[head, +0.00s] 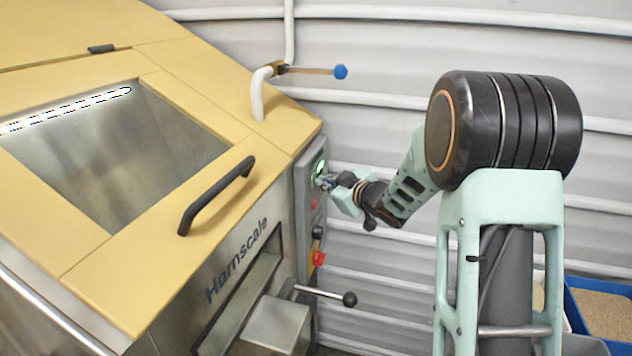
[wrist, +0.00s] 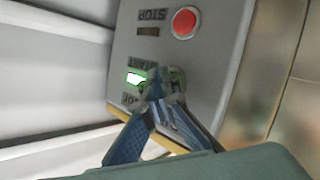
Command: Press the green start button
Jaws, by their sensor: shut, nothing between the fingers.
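The grey control panel (head: 305,215) is on the side of the machine. In the wrist view, a bright green-lit rectangle (wrist: 135,77) sits by the START lettering. Beside it a round greenish-grey button (wrist: 178,75) is partly hidden behind my fingertips. The green glow (head: 320,167) also shows in the head view. My gripper (head: 325,182) is shut and empty, its tips at the panel. In the wrist view the closed fingertips (wrist: 160,88) overlap the round button; whether they touch or press it I cannot tell.
A red button (wrist: 185,22) with STOP lettering and a dark rectangle is on the same panel (wrist: 205,60). Lower on the panel are a black knob (head: 318,232) and a red switch (head: 318,258). A black-knobbed lever (head: 349,299) sticks out below. A blue-tipped handle (head: 340,72) is above.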

